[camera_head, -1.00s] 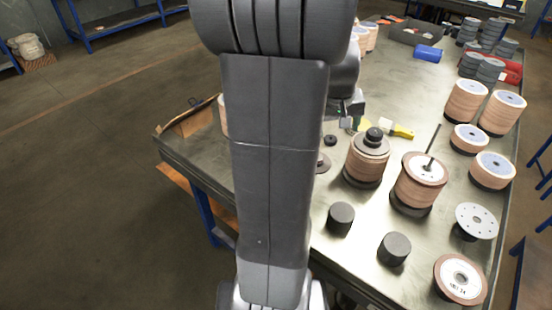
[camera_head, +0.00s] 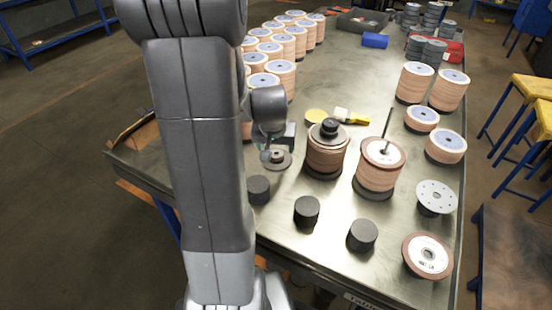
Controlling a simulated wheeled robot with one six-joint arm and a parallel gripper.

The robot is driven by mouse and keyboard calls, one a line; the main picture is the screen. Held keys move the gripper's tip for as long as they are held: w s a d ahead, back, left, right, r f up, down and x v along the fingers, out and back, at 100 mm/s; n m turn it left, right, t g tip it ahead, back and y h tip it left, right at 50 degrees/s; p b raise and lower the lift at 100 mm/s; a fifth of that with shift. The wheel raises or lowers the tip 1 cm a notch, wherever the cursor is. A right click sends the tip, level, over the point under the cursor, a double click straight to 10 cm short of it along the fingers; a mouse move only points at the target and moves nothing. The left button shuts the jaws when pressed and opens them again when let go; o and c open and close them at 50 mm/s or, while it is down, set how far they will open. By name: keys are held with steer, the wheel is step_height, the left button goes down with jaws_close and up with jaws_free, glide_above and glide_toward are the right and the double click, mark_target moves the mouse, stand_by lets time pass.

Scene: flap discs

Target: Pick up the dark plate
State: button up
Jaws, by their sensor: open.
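The dark plate appears to be the flat, round grey disc with a small raised hub (camera_head: 284,162), lying on the metal table left of the nearer disc stacks. My gripper (camera_head: 268,156) is over its left edge, in front of it in this view. The gripper's jaws are open and look empty. My arm hides part of the table to the left, and I cannot tell whether the fingers touch the plate.
A stack with a dark cap (camera_head: 326,152) and a stack with a rod (camera_head: 378,166) stand to the right. Several black cylinders (camera_head: 306,211) stand in front. A yellow-handled brush (camera_head: 350,117) lies behind. Rows of disc stacks (camera_head: 281,78) fill the back left.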

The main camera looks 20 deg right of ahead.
mark_target(276, 151)
steer(key=shift+w+p+x, duration=0.15)
steer(key=shift+p+x, duration=0.05)
steer(key=shift+x, duration=0.85)
steer(key=shift+w+p+x, duration=0.15)
steer(key=shift+p+x, duration=0.05)
steer(key=shift+x, duration=0.85)
steer(key=shift+w+d+f, duration=0.25)
steer(key=shift+w+f, duration=0.05)
steer(key=shift+f, duration=0.2)
steer(key=c, duration=1.4)
